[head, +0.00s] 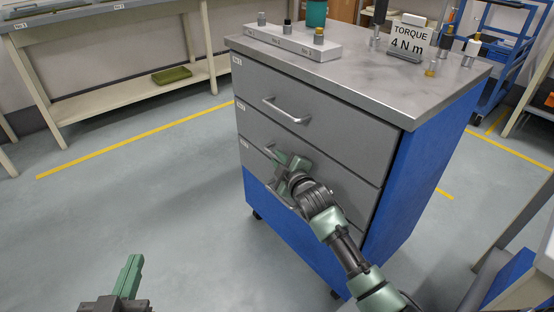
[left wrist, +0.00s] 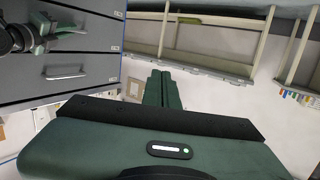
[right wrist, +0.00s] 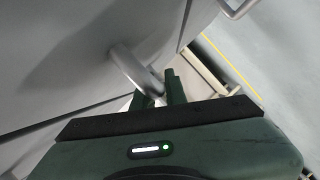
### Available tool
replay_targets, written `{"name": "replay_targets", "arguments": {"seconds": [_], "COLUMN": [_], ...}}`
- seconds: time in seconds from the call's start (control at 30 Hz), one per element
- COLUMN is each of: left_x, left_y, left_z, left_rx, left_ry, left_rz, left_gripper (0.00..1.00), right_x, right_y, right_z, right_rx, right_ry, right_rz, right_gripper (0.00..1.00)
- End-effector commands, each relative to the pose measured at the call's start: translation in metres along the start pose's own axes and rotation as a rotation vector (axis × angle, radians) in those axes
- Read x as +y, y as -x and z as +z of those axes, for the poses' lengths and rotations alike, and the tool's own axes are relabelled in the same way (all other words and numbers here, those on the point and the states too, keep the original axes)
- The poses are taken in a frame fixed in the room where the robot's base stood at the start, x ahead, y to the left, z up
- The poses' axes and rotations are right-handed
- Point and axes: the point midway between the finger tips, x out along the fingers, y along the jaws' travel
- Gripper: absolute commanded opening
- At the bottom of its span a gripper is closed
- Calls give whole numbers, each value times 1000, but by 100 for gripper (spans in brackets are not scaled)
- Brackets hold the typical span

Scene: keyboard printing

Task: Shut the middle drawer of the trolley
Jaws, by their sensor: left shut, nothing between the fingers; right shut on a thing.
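The trolley (head: 408,185) has a grey top, blue sides and grey drawers. The middle drawer (head: 338,172) looks flush or nearly flush with the drawers around it; a small gap cannot be ruled out. My right gripper (head: 285,163) is shut on the middle drawer's handle, which shows as a grey bar in the right wrist view (right wrist: 128,66). The gripper and forearm hide part of the drawer fronts. My left gripper (head: 133,262) is shut and empty, low over the floor and apart from the trolley. The left wrist view also shows the middle drawer's handle (left wrist: 75,27), partly covered by my right gripper.
The top drawer's handle (head: 287,111) is just above my right gripper. On the trolley top stand a grey socket block (head: 293,40), a torque sign (head: 409,40) and small parts. A bench (head: 110,20) stands at the back left. The floor left of the trolley is clear.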

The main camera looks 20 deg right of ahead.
Motion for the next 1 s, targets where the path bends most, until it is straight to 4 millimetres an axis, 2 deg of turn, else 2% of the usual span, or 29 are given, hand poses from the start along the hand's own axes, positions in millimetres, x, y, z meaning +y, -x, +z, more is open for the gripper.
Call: {"name": "replay_targets", "arguments": {"seconds": [0.2,0.23,0.3,0.67,0.87,1.0], "left_x": [0,0,0,0,-5,-9], "left_y": [0,0,0,1,10,24], "left_z": [0,0,0,2,36,65], "left_rx": [1,1,1,-18,-201,-358], "left_ry": [0,0,0,0,-1,-1], "left_rz": [0,0,0,-1,-12,-21], "left_gripper": [0,0,0,0,0,0], "right_x": [4,4,4,4,4,3], "right_y": [-1,-1,-1,4,25,45], "right_z": [4,4,4,2,1,2], "right_rx": [-7,-7,-6,-4,-4,-5], "right_ry": [6,6,6,4,4,6], "right_rz": [5,6,6,6,4,2], "right_gripper": [0,18,34,34,34,34]}}
